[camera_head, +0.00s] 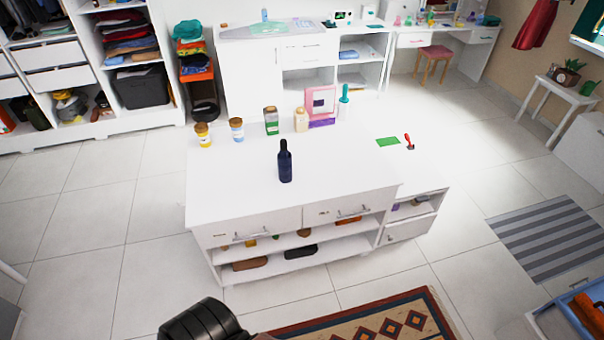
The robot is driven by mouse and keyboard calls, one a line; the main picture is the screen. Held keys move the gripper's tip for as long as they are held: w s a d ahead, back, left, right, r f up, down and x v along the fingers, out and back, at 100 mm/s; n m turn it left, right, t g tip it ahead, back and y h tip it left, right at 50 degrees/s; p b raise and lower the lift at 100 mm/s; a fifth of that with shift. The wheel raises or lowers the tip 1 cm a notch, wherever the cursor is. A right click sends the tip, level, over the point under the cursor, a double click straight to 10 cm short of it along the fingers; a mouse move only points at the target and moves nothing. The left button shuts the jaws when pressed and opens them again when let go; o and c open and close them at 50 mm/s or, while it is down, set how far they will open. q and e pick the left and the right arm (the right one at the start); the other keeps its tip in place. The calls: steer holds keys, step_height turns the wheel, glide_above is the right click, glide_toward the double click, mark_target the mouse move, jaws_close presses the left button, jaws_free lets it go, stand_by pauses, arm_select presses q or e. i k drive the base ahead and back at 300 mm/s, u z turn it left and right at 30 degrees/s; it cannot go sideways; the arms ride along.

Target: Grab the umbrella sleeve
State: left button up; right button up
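A dark blue, bottle-shaped thing (285,162) stands upright on the white island top (235,185), near the middle and toward its front edge. It has a narrow neck and a wider body. It may be the umbrella sleeve, but I cannot tell this for sure from its look. Nothing touches it. Neither of my grippers is in view.
Behind it stand a yellow jar (203,136), a blue-labelled jar (237,130), a green-labelled container (271,121), a cream bottle (301,120) and a pink frame (320,101). A green card (388,142) and red item (409,142) lie right. The front top is clear.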

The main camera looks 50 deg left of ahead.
mark_target(285, 166)
steer(key=z, duration=0.05)
steer(key=i, duration=1.1)
steer(key=u, duration=0.5)
steer(key=i, duration=0.8)
steer(key=u, duration=0.75)
